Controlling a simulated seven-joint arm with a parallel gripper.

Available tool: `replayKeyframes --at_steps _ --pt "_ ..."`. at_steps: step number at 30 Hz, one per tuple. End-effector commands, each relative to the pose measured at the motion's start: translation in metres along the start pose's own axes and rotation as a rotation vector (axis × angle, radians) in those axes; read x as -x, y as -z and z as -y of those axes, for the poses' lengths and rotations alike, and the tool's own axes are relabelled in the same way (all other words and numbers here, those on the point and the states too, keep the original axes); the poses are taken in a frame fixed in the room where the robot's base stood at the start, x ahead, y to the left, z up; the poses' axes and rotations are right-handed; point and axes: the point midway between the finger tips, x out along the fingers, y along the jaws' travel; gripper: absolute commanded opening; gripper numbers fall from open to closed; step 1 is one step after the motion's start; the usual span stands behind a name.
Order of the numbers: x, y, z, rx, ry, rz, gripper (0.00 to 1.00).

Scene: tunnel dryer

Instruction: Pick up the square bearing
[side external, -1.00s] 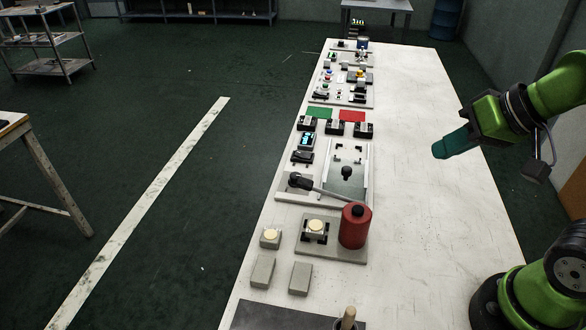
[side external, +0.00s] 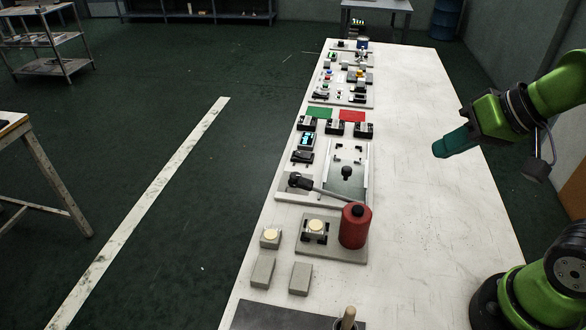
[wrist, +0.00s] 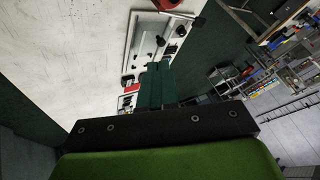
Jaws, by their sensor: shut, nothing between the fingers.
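No part is clearly marked as the square bearing. The likeliest are two grey square blocks with round cream tops: one on the bare table (side external: 270,237), one (side external: 316,228) in a black holder on a grey plate (side external: 342,252). I cannot tell which of them is meant. My gripper (side external: 440,150) is above the right part of the table, well to the right of and beyond both blocks. Its teal fingers (wrist: 155,84) are together and empty in the wrist view, and neither block can be made out there.
A red cylinder (side external: 355,230) with a black top stands beside the held block. Two plain grey blocks (side external: 263,271) (side external: 300,278) lie nearer.

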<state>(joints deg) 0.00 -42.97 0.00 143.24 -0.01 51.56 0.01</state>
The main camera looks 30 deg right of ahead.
Motion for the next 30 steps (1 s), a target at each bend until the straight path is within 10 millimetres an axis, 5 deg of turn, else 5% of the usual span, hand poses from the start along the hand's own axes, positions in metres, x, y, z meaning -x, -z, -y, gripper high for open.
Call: replayKeyframes --at_steps 14,25,30 --pt "0.0 0.0 0.0 0.0 0.0 0.0 0.0" --pt "0.0 0.0 0.0 0.0 0.0 0.0 0.55" --pt "0.0 0.0 0.0 0.0 0.0 0.0 0.55"
